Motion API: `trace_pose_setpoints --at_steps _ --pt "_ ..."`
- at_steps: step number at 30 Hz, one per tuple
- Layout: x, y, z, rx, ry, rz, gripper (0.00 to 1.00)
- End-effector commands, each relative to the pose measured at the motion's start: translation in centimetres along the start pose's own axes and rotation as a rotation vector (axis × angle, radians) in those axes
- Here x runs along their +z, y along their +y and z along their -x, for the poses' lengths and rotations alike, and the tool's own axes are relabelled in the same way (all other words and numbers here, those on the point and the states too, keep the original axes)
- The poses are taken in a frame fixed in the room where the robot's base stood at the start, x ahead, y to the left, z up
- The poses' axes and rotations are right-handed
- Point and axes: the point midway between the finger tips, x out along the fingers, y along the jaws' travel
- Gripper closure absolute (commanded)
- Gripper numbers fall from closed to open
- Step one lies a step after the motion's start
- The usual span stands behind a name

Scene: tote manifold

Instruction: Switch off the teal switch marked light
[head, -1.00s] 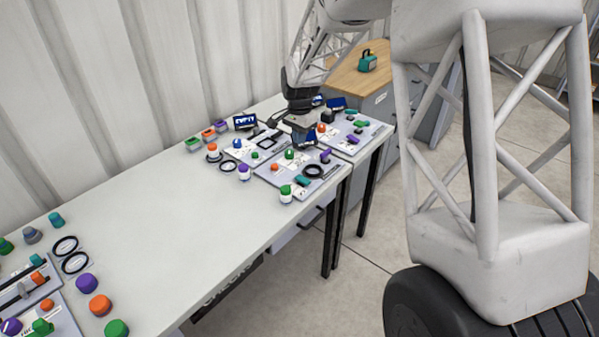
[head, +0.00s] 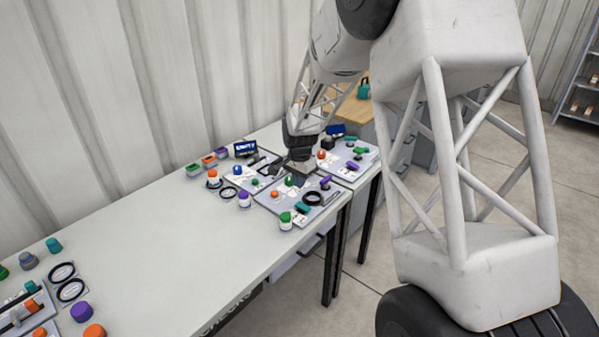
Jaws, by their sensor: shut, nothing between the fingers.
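Two teal switches show in the head view. One teal switch (head: 302,207) is at the near edge of the front panel (head: 275,207), beside a black ring. Another teal switch (head: 350,137) is at the back of the right-hand panel (head: 338,169). The markings are too small to read, so I cannot tell which is marked light. My gripper (head: 300,177) points down over the back part of the front panel, near its green knob (head: 290,181). It is shut and empty. Its fingertips are largely lost against the panel, so I cannot tell whether they touch anything.
Orange, green and purple controls crowd the panels. A purple-topped knob (head: 244,199) and a green-topped knob (head: 286,220) stand at the panel's edge. The middle of the white table (head: 165,235) is clear. More knobs and rings lie at the left.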

Motion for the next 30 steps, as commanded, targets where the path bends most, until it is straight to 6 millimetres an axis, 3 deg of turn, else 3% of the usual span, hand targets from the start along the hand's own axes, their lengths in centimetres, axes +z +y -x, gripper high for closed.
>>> trace_pose_setpoints --at_steps 12,19,30 --pt "0.0 0.0 -5.9 0.001 -0.001 0.000 1.00" --pt "0.0 0.0 -7.3 -0.001 0.000 0.000 1.00" --pt "0.0 0.0 -7.6 -0.001 0.001 0.000 1.00"
